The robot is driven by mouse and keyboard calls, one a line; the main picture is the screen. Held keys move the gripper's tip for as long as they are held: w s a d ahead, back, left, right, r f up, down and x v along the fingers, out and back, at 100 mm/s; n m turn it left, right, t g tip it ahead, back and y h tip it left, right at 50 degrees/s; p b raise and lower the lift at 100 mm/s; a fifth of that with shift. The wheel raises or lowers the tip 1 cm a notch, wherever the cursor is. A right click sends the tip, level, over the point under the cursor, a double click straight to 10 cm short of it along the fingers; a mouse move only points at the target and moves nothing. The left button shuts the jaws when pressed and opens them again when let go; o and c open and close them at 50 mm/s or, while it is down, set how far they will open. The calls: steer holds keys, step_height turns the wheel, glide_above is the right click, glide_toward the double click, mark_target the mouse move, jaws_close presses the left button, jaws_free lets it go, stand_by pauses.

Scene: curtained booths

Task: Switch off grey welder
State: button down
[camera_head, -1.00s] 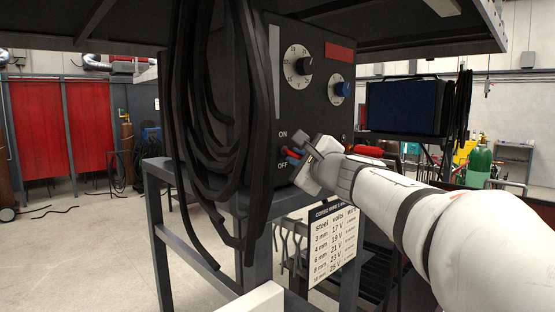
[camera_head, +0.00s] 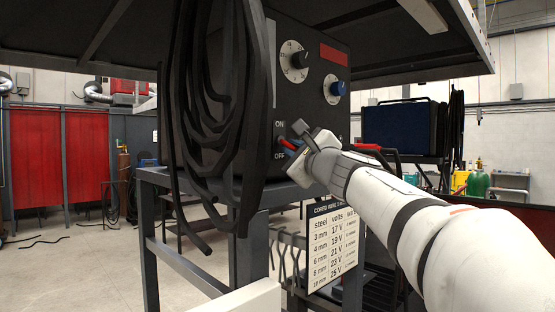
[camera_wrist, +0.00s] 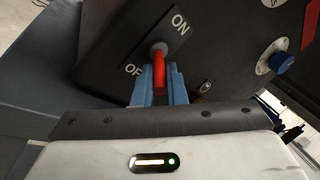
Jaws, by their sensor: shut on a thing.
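The dark grey welder (camera_head: 310,112) stands on a metal stand under a shelf. Its front has two dials, a red label and a switch plate marked ON above and OFF below. The switch has a red lever (camera_wrist: 159,72), which comes out of a round boss between the two words. My gripper (camera_wrist: 159,88) has blue fingers on either side of the lever and is shut on it. In the head view my gripper (camera_head: 289,147) is at the lower left of the panel, beside the OFF word.
Thick black cables (camera_head: 215,120) hang just left of the switch. A settings chart (camera_head: 333,243) hangs below the welder. A blue machine (camera_head: 404,126) stands behind at right. Red curtains (camera_head: 87,155) are at the far left, with open floor before them.

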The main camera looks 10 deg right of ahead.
steer(key=c, duration=1.5)
jaws_free()
steer(key=shift+s+d+f, duration=0.1)
steer(key=shift+s+f, duration=0.05)
steer(key=shift+s, duration=0.15)
steer(key=b+v, duration=0.1)
steer(key=v, duration=0.6)
steer(key=shift+s+b, duration=0.15)
steer(key=shift+b, duration=0.2)
